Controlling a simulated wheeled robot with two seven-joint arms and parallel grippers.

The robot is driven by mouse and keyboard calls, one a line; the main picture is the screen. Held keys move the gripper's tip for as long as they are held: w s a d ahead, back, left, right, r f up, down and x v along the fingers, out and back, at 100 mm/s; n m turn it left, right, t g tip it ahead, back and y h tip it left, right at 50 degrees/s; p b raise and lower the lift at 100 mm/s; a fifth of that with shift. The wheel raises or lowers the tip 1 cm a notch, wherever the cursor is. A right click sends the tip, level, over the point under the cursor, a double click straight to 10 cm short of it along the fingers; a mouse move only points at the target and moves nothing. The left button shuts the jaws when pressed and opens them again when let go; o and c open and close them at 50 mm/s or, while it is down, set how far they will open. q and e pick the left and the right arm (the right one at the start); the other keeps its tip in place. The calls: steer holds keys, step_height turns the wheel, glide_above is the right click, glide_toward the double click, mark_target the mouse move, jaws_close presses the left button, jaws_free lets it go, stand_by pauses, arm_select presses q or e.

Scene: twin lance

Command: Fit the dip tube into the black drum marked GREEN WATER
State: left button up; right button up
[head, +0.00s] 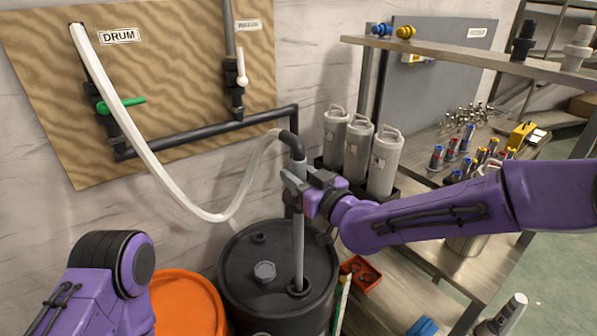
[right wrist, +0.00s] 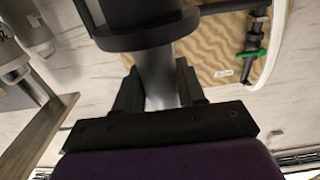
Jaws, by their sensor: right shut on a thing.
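The dip tube (head: 298,240) is a grey upright pipe with a black elbow on top, joined to a clear hose (head: 185,195). Its lower end meets an opening in the lid of the black drum (head: 245,300); how deep it goes in is hidden. My right gripper (head: 296,188) is shut on the dip tube, above the drum. In the right wrist view, the gripper's dark fingers (right wrist: 158,92) stand either side of the grey tube (right wrist: 157,75). The drum's GREEN WATER marking is not in sight. My left arm shows at the lower left, but its gripper is not in view.
An orange drum (head: 190,300) stands left of the black drum. A wall board (head: 190,65) carries a DRUM label, valves and black pipe. Grey canisters (head: 385,160) stand behind my right arm. A metal bench (head: 465,235) with small bottles is at the right. A red bin (head: 362,273) sits beside the black drum.

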arm_select(q)
step_height(320, 180, down, 23)
steer(key=b, duration=2.2)
steer(key=shift+f+b, duration=0.2)
steer(key=shift+b, duration=0.1)
arm_select(e)
glide_above(301, 275)
steer(key=w, duration=0.1)
steer(key=f, duration=2.8)
steer(key=shift+a+f, duration=0.3)
steer(key=shift+a, duration=0.05)
arm_select(q)
steer(key=shift+f+b, duration=1.5)
steer(key=shift+b, duration=0.05)
arm_select(e)
steer(key=shift+f, duration=1.9)
arm_select(q)
steer(key=shift+d+f+b, duration=0.1)
steer(key=shift+f+b, duration=0.25)
steer(key=shift+b, duration=0.05)
arm_select(e)
steer(key=shift+s+d+f, duration=0.1)
steer(key=shift+d+f, duration=0.1)
steer(key=shift+f, duration=0.25)
steer(key=o, duration=1.2)
steer(key=shift+o, duration=0.2)
steer(key=shift+f, duration=0.1)
